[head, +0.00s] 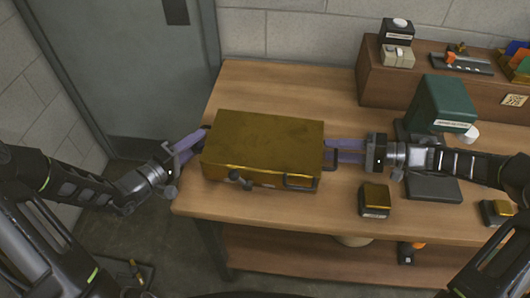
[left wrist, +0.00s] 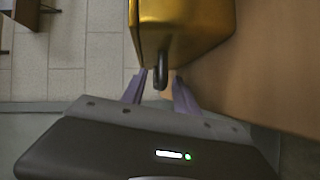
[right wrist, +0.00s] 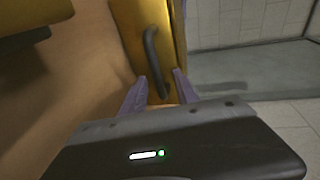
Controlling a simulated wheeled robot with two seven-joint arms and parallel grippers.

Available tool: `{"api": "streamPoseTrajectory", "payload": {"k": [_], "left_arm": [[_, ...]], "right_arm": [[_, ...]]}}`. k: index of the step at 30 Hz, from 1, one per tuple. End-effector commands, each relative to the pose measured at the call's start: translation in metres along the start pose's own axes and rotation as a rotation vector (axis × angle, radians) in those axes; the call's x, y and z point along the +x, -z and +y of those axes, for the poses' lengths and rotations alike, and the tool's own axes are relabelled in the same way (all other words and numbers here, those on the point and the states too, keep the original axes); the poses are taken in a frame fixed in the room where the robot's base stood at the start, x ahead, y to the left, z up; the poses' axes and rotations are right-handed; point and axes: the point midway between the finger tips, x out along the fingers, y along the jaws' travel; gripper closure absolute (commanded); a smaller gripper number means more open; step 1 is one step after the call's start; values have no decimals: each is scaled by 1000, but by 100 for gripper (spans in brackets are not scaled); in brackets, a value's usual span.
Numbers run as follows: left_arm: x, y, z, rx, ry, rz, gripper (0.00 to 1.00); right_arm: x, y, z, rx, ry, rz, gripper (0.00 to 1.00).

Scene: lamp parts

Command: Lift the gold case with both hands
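The gold case (head: 262,145) lies flat and closed on the wooden table, with dark latches and a front handle. My left gripper (head: 198,143) is at its left end. In the left wrist view, the open fingers stand on either side of a black end handle (left wrist: 160,70), with gaps visible. My right gripper (head: 330,152) is at the right end. In the right wrist view, its open fingers stand on either side of another black handle (right wrist: 151,50), apart from it. The case also shows in the left wrist view (left wrist: 185,25). The case's underside is hidden.
The wooden table (head: 270,215) has free room in front of the case. A small gold-topped box (head: 375,197) stands at front right. A green device (head: 440,105) and a brown shelf (head: 400,82) with small items are at back right. A grey door (head: 135,60) is behind left.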

Motion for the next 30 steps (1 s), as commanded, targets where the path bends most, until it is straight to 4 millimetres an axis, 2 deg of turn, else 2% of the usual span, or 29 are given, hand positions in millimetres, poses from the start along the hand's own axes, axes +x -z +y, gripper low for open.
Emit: {"api": "streamPoseTrajectory", "payload": {"k": [8, 21, 30], "left_arm": [[1, 0, 0, 1, 0, 0, 65], [0, 0, 0, 1, 0, 0, 100], [0, 0, 0, 1, 0, 0, 100]], "right_arm": [[1, 0, 0, 0, 0, 0, 65], [0, 0, 0, 0, 0, 0, 100], [0, 0, 0, 0, -1, 0, 100]]}}
